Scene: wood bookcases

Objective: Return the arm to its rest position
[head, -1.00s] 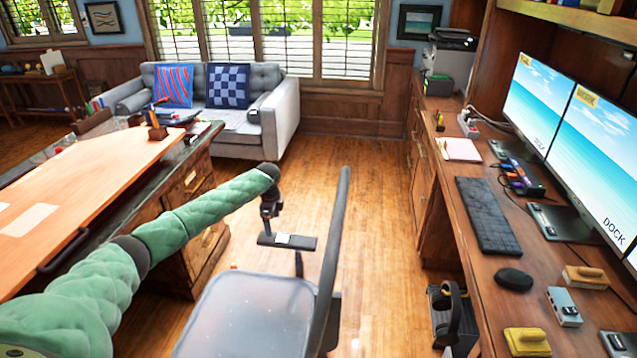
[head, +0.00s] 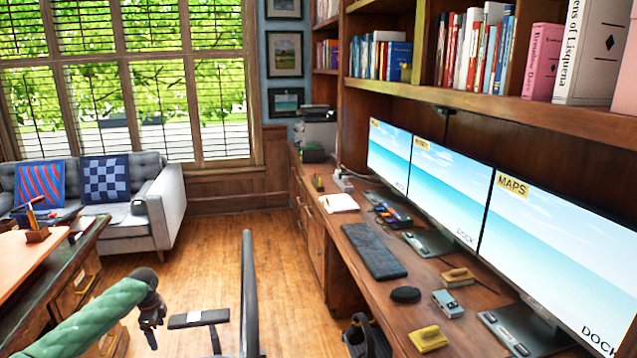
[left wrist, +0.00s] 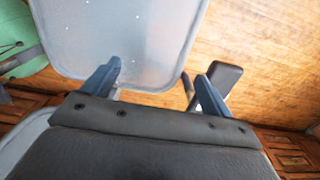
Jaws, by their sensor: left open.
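My left arm (head: 90,318) in its green padded sleeve comes in from the lower left in the head view. Its gripper (head: 152,322) hangs fingers down at the wrist, left of the chair's armrest and above the wood floor. In the left wrist view the two dark blue fingers of the left gripper (left wrist: 158,85) stand wide apart with nothing between them. A grey chair seat shows beyond them. My right gripper is in neither view.
An office chair with a black armrest (head: 198,318) and tall backrest (head: 249,300) stands close beside the left gripper. The desk (head: 372,285) with monitors runs along the right. A wooden table (head: 20,270) is at left. Clear floor (head: 205,262) lies beyond the chair.

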